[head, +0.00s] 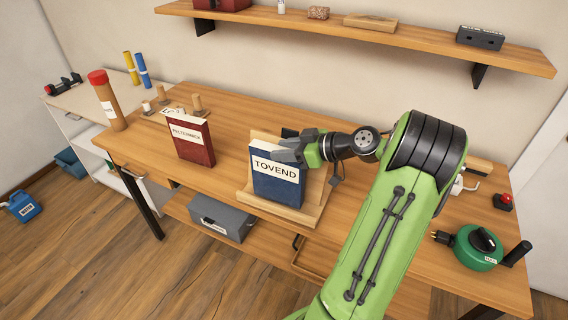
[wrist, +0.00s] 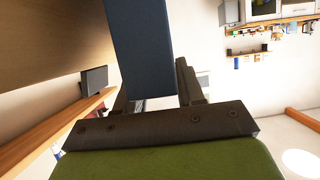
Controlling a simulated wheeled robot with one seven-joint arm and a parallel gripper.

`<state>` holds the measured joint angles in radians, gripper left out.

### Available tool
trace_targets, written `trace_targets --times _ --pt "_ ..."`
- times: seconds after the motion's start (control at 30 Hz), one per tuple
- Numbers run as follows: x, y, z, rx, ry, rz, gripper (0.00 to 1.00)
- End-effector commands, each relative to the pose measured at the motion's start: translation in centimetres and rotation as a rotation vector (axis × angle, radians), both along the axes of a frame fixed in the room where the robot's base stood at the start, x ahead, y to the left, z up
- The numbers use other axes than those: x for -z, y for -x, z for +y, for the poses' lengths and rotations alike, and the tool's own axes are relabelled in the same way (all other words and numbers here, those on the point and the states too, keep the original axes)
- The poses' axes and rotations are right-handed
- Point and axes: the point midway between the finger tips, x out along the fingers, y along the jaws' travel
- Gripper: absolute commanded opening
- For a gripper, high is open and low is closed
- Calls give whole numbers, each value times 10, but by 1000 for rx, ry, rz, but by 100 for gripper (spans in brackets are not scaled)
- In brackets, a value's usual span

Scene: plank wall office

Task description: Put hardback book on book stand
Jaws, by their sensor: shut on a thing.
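The hardback book (head: 277,186) is dark blue with a white label reading TOVEND. In the head view it is upright in front of the wooden book stand (head: 312,209), above its front ledge. I cannot tell whether it touches the ledge. My gripper (head: 288,151) is shut on the book's upper edge, coming from the right. In the wrist view the blue book (wrist: 143,50) fills the space between the fingers of my gripper (wrist: 150,103). The book hides much of the stand's back panel.
A red book (head: 192,142) labelled PELTERMICK stands to the left on the wooden table (head: 235,125). An orange-brown cylinder with a red cap (head: 107,101) is at the left end. A green round canister (head: 477,248) is at the right. A wall shelf (head: 370,37) runs above.

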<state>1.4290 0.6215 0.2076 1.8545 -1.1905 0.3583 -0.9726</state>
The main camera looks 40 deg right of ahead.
Motion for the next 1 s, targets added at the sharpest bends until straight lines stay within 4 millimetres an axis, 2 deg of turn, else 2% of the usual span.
trace_targets --times 0.03,0.13,0.5,0.53,0.67,1.0 --pt "13 0 0 0 -3 -1 0" --pt "23 0 0 1 -1 -3 0" --pt "27 0 0 0 1 -3 0" --pt "27 0 0 1 0 0 43" --pt "26 0 0 1 0 0 62" --pt "21 0 0 1 0 0 64"
